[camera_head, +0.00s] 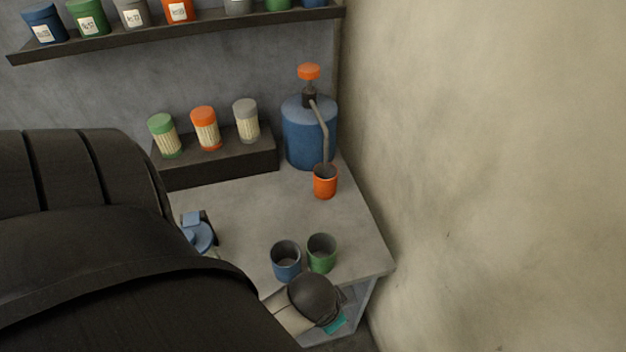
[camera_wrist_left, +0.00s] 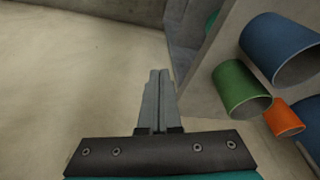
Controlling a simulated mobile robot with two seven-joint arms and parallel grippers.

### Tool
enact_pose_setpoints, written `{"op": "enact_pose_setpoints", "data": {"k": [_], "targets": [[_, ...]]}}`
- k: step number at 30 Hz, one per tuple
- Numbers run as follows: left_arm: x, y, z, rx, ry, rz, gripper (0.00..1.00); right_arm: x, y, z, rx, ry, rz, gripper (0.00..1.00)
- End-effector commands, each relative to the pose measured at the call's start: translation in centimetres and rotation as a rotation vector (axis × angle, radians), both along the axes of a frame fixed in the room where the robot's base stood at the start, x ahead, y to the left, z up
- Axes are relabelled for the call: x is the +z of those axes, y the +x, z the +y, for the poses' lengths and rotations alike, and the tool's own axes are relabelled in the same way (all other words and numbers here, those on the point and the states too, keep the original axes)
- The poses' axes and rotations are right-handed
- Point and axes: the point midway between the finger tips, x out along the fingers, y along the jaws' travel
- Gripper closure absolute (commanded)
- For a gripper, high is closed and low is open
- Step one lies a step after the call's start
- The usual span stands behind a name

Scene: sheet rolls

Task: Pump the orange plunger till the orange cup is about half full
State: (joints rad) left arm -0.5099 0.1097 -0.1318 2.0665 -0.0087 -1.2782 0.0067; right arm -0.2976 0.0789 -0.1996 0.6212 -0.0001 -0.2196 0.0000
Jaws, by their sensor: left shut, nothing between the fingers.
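The orange plunger (camera_head: 309,72) stands on top of a blue dispenser (camera_head: 310,135) at the back right of the table. The dispenser's grey spout slants down to the orange cup (camera_head: 325,184), which stands upright in front of it. The level in the cup cannot be told. The orange cup also shows in the left wrist view (camera_wrist_left: 284,118). My left gripper (camera_wrist_left: 160,75) is shut and empty, apart from the cups, beside the table edge. Its fingers are hidden in the head view. My right gripper is not in view.
A blue cup (camera_head: 286,264) and a green cup (camera_head: 321,255) stand near the table's front edge. A dark riser (camera_head: 225,164) at the back holds three lidded jars. A light-blue object (camera_head: 197,232) is partly hidden by my arm. A beige wall (camera_head: 490,170) rises at the right.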

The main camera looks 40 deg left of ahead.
Motion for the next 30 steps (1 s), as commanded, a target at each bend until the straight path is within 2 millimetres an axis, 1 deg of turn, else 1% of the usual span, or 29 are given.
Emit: {"op": "enact_pose_setpoints", "data": {"k": [1, 2, 5, 6, 7, 9, 11, 14, 15, 21, 24, 30], "targets": [[2.4, 0.5, 0.3, 0.009, 0.006, -0.019, 1.0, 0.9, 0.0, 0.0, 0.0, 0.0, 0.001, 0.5], [3.4, 0.7, 0.5, 0.017, 0.011, -0.028, 1.0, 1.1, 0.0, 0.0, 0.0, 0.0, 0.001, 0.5], [7.4, 2.3, 1.9, 0.062, 0.041, -0.077, 1.0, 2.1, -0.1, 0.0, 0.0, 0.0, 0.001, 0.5], [9.6, 3.6, 3.2, 0.106, 0.068, -0.119, 1.0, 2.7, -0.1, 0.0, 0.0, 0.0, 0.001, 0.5], [10.8, 4.8, 4.3, 0.145, 0.091, -0.151, 1.0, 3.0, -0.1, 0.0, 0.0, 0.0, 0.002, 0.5], [12.3, 6.9, 6.6, 0.227, 0.136, -0.212, 1.0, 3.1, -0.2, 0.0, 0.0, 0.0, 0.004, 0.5], [13.3, 8.7, 8.5, 0.293, 0.171, -0.263, 1.0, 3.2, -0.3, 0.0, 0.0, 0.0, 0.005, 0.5], [14.9, 11.7, 11.7, 0.403, 0.227, -0.35, 1.0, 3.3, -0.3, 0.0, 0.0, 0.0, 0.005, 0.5], [15.6, 12.8, 13.1, 0.448, 0.25, -0.385, 1.0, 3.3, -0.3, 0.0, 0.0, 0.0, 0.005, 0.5], [19.3, 18.3, 19.8, 0.668, 0.349, -0.569, 1.0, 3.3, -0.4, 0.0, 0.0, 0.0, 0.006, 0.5], [21.3, 20.5, 22.8, 0.764, 0.388, -0.654, 1.0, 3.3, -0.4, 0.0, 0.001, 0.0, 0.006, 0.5], [25.3, 24.4, 27.6, 0.922, 0.442, -0.81, 1.0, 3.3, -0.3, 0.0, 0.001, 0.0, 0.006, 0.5]]}}
